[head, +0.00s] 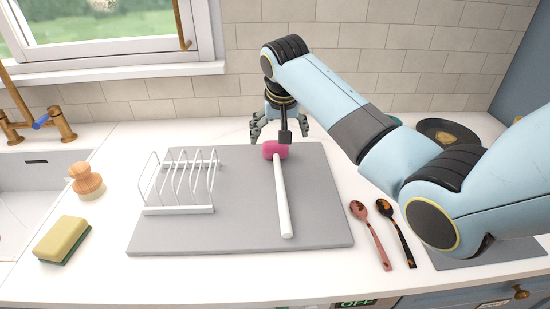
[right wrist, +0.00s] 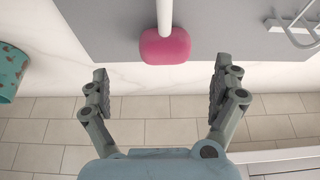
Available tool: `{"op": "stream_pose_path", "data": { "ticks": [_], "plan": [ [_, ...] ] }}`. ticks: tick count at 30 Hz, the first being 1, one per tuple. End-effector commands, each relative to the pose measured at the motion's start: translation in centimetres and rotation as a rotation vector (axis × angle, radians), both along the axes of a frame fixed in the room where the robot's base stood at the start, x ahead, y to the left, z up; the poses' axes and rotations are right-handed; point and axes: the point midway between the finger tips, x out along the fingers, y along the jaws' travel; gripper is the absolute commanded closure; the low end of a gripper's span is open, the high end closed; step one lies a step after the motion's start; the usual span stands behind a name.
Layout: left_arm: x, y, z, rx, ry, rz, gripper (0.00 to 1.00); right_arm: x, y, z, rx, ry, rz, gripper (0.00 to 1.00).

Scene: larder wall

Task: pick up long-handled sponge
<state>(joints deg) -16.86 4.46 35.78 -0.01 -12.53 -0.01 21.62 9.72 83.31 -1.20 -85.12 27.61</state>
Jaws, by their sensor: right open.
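The long-handled sponge (head: 282,195) lies on a grey mat (head: 240,228), its white handle toward me and its pink head at the far end. In the right wrist view its pink head (right wrist: 165,46) shows near the top middle, with part of the white handle. My right gripper (head: 279,132) is open and empty, above the mat's far edge near the pink head. In the right wrist view its two fingers (right wrist: 160,88) are spread wide, with the pink head beyond the fingertips and between their lines. My left gripper is not in view.
A white rack (head: 180,209) stands on the mat left of the sponge. Two spoons (head: 371,236) lie to the right. A yellow-green sponge (head: 62,240), a wooden brush (head: 86,180) and a sink (head: 30,190) are at the left. A dark pan (head: 447,135) is behind my right arm.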

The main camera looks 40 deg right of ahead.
Motion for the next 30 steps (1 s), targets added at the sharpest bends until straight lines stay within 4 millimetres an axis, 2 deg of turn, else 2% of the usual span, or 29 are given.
{"op": "stream_pose_path", "data": {
  "ticks": [3,6,16,25,30],
  "plan": [
    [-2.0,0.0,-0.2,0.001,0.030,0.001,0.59,0.5,-0.2,-1.2,0.000,0.000,0.000,0.04],
    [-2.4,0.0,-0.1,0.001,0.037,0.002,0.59,0.7,-0.3,-1.8,0.000,0.000,0.001,0.04],
    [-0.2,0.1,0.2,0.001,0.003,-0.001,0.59,2.3,-0.7,-5.9,-0.001,0.000,0.002,0.04],
    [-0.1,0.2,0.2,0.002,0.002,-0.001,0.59,2.5,-0.7,-6.4,0.000,-0.002,0.003,0.04],
    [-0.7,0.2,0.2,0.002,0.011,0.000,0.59,2.5,-0.7,-6.3,0.000,-0.002,0.003,0.26]
  ]
}}
